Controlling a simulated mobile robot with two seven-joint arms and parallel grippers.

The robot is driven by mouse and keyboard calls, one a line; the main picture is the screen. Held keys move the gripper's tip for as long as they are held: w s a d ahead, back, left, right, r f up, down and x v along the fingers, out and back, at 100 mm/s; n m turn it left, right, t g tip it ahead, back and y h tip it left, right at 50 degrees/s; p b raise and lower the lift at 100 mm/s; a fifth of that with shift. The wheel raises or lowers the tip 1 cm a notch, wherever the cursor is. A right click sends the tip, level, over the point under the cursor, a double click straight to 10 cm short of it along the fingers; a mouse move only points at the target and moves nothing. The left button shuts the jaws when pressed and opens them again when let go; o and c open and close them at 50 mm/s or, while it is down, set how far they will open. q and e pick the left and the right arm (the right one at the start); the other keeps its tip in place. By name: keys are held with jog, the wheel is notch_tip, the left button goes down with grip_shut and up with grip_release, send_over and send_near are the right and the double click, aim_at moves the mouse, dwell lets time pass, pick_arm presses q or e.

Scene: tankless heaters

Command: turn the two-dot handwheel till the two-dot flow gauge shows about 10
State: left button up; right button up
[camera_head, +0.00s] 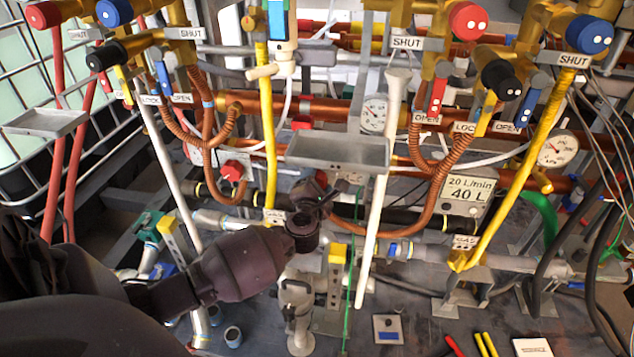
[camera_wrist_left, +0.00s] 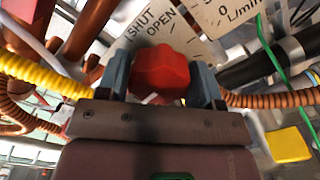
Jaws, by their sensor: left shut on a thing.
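In the left wrist view a red handwheel (camera_wrist_left: 160,74) sits between the two grey fingers of my left gripper (camera_wrist_left: 163,82), which is shut on it. A white mark shows low on the wheel; I cannot make out its dots. A plate reading SHUT and OPEN (camera_wrist_left: 150,22) is behind it. Beside that is a white gauge plate (camera_wrist_left: 228,14) marked L/min, cut off at the top, so its reading does not show. My right gripper is out of view.
A grey tray (camera_head: 338,151) hangs just above my left gripper. Another red handwheel (camera_head: 238,170) is to its left. Yellow and copper pipes crowd around.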

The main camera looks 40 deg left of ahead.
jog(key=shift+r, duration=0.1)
pick_arm(q)
jog(key=shift+n, duration=0.4)
jog(key=shift+r+n+p, duration=0.1)
jog(key=shift+n+p, duration=0.25)
jog(key=shift+n, duration=2.15)
jog(key=shift+n+p, duration=0.3)
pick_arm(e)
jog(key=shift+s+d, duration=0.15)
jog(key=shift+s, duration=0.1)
pick_arm(q)
jog(key=o, duration=0.9)
jog(key=shift+a, duration=0.1)
